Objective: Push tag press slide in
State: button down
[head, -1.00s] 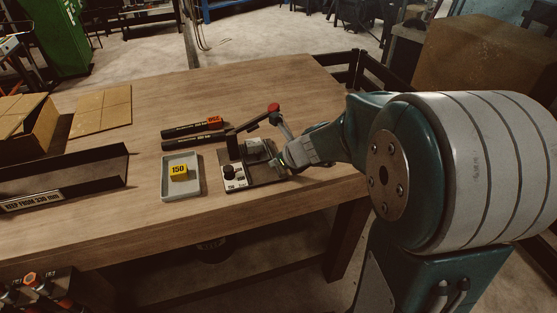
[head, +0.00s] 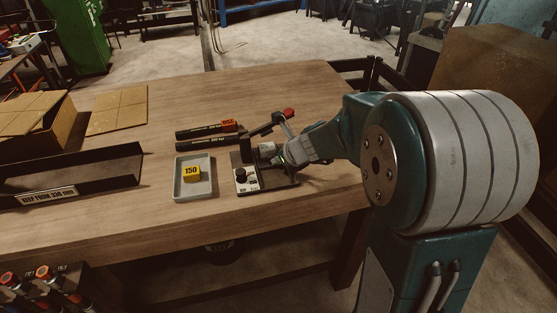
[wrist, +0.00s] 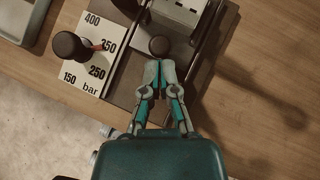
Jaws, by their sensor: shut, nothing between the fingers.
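The tag press (head: 262,178) stands on the workbench, a dark base with a lever ending in a red knob (head: 289,113). In the wrist view its metal block (wrist: 180,12) is at the top, and a round dark knob (wrist: 159,46), seemingly on the slide, sits just below it. My gripper (wrist: 160,64) is shut and empty, its fingertips right at this round knob; I cannot tell if they touch. In the head view my gripper (head: 280,160) is at the right side of the press and hides part of it.
A dial knob (wrist: 70,45) with a bar scale (wrist: 98,72) is on the press's left, its red pointer near 350. A grey tray (head: 178,190) holds a yellow 150 block (head: 192,173). A long dark holder (head: 110,170) and cardboard box (head: 50,130) are left.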

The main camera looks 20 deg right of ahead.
jog(key=shift+w, duration=0.15)
jog(key=shift+w+a, duration=0.1)
jog(key=shift+w, duration=0.25)
jog(key=shift+w+r, duration=0.15)
jog(key=shift+w, duration=0.25)
jog(key=shift+w+a, duration=0.1)
jog(key=shift+w, duration=0.1)
jog(key=shift+s, duration=0.1)
